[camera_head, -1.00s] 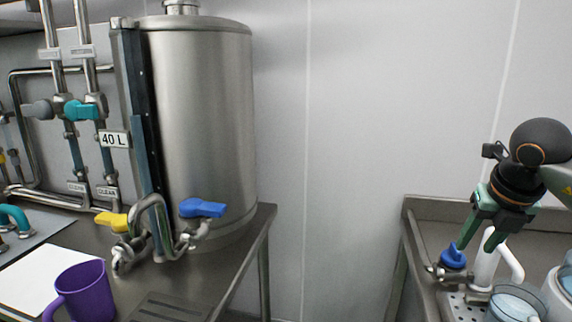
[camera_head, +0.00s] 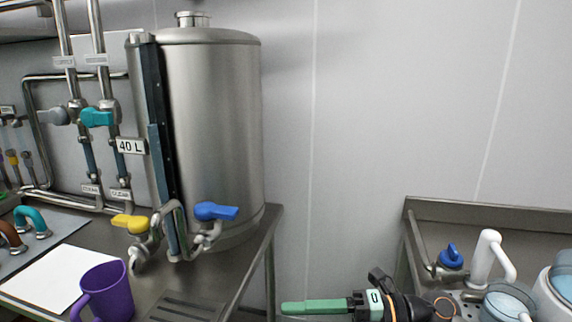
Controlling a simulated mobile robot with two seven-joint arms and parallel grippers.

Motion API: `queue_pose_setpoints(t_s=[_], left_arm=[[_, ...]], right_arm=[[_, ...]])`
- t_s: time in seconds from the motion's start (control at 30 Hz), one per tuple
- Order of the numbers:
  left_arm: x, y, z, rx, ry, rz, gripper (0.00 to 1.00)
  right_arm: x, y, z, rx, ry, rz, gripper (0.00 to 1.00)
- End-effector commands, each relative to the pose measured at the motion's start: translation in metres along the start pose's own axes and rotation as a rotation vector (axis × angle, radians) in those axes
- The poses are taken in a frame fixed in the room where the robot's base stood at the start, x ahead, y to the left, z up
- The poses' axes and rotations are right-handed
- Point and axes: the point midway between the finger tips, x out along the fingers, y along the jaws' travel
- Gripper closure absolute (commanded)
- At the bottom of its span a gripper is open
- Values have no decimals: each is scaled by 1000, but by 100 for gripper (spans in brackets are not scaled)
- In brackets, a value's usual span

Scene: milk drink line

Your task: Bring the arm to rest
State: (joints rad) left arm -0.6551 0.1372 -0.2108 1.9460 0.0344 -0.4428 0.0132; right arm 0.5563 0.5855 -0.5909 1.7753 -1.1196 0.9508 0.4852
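My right gripper (camera_head: 316,307) is low in the head view, at the bottom edge, with its green fingers pointing left. It is seen side-on over the gap between the two steel tables, apart from every object. Nothing shows at its fingertips, but whether the fingers are spread is not clear. My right arm is mostly below the picture. My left gripper and arm are not in view.
A steel tank (camera_head: 210,135) with a blue-handled tap (camera_head: 216,211) and a yellow-handled tap (camera_head: 130,223) stands left. A purple mug (camera_head: 106,291) stands before it. At right are a blue knob (camera_head: 452,257), white spout (camera_head: 490,257) and bluish container (camera_head: 508,303).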

Motion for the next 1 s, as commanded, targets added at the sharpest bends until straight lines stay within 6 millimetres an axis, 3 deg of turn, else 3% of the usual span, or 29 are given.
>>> queue_pose_setpoints(t_s=[0.1, 0.23, 0.37, 0.47, 0.57, 0.7, 0.83, 1.0], left_arm=[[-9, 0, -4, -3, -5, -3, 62], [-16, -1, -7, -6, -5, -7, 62], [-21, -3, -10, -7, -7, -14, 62], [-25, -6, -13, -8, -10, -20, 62], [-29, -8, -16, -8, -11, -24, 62], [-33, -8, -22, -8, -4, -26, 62], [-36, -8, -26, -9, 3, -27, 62], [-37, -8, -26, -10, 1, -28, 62]], right_arm=[[3, 12, 2, 196, -119, 269, 54], [-14, 2, 19, 437, -313, 501, 54], [-43, -40, 33, 711, -556, 658, 54], [-68, -92, 31, 943, -759, 726, 54], [-92, -156, 10, 1187, -969, 743, 54], [-115, -238, -45, 1503, -1214, 700, 54], [-124, -284, -97, 1708, -1354, 636, 54], [-127, -309, -134, 1840, -1431, 583, 54]])
